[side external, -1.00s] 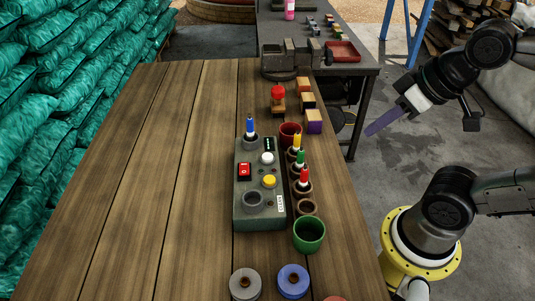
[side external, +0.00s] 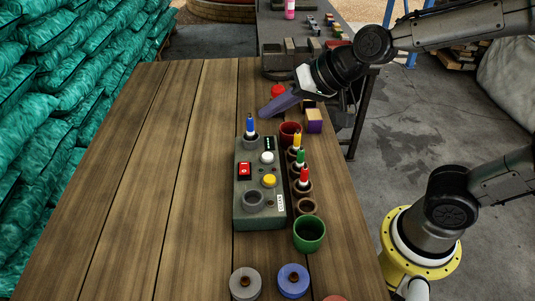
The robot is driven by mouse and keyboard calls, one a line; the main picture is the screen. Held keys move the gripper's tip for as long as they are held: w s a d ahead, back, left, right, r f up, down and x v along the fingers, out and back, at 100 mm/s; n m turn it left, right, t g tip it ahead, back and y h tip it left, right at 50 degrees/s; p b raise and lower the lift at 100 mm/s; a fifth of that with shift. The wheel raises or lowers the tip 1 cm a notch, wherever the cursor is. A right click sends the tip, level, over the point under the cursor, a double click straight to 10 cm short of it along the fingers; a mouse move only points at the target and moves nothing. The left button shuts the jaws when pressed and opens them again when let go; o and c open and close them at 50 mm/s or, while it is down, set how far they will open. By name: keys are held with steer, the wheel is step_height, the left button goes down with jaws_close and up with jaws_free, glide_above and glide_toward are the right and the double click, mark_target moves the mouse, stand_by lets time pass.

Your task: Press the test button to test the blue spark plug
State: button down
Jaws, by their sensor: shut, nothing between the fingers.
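The grey tester box (side external: 243,213) stands on the wooden table. It bears a white button (side external: 267,158), a yellow button (side external: 269,181), a red switch (side external: 244,171) and a small dark display (side external: 270,143). I cannot read which one is the test button. The blue spark plug (side external: 250,126) stands upright in the socket at the box's far left corner. An empty round socket (side external: 253,200) is at the near end. My gripper (side external: 264,115) is shut and empty, its purple-grey fingers pointing left, just beyond the box and right of the blue plug. It appears above the table, apart from the plug.
Yellow (side external: 297,141), green (side external: 300,159) and red (side external: 304,177) plugs stand in holders right of the box. A dark red cup (side external: 290,133) and a green cup (side external: 310,233) are close by. Wooden blocks stand beyond. The table's left side (side external: 165,170) is clear.

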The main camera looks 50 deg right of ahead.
mark_target(272, 157)
steer(key=shift+f, duration=0.1)
steer(key=shift+f, duration=4.25)
steer(key=shift+f, duration=0.2)
steer(key=shift+f, duration=0.25)
steer(key=shift+f, duration=0.5)
steer(key=shift+r, duration=0.85)
steer(key=shift+r, duration=2.55)
